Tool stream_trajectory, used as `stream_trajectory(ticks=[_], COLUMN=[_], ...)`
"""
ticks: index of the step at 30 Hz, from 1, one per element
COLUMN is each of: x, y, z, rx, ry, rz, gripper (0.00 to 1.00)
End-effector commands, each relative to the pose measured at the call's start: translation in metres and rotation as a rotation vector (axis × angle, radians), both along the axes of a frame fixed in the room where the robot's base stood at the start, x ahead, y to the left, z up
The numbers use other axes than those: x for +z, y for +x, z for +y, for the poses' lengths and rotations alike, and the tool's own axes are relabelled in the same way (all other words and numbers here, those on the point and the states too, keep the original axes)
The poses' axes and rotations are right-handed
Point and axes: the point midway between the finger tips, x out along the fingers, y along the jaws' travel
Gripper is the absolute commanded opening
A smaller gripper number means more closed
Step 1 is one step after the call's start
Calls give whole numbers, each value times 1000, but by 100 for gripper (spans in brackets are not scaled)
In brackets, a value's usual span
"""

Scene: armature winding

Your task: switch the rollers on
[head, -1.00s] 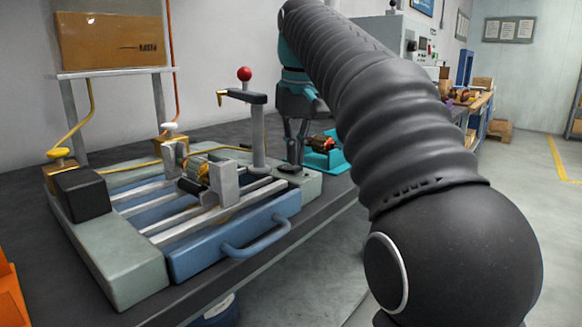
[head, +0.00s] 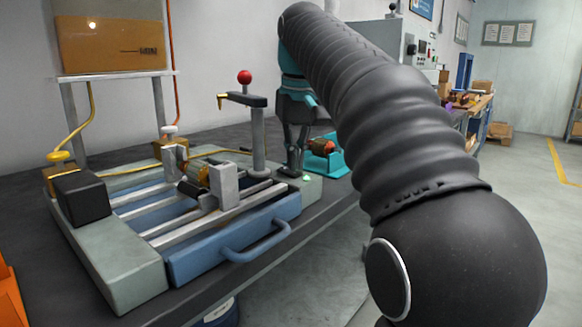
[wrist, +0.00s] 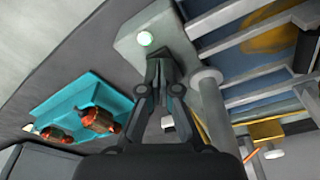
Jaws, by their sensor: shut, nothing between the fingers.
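The winding fixture is a grey base (head: 130,272) with several silver bars (head: 175,232), which may be the rollers; I cannot tell whether anything turns. A copper-wound armature (head: 197,172) sits between grey supports above the bars. A small round button (head: 305,177) glows pale green at the right end of the base; it also glows in the wrist view (wrist: 146,39). My gripper (head: 293,172) is shut and empty, pointing down just beside the button. In the wrist view its fingertips (wrist: 158,62) are close together, slightly off the button.
A grey post (head: 258,140) with a red-knobbed arm stands left of my gripper. A teal tray (head: 337,162) with copper-wound parts lies to the right. A blue drawer (head: 190,262) with a handle fronts the fixture. A cardboard box (head: 110,40) is on a raised shelf.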

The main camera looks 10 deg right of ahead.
Motion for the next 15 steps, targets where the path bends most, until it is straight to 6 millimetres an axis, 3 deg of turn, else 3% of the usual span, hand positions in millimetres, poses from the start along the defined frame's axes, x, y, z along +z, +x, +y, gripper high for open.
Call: stream_trajectory(ticks=[15], x=[37], y=[0], z=[0], rx=[0], ry=[0], rz=[0], gripper=[0])
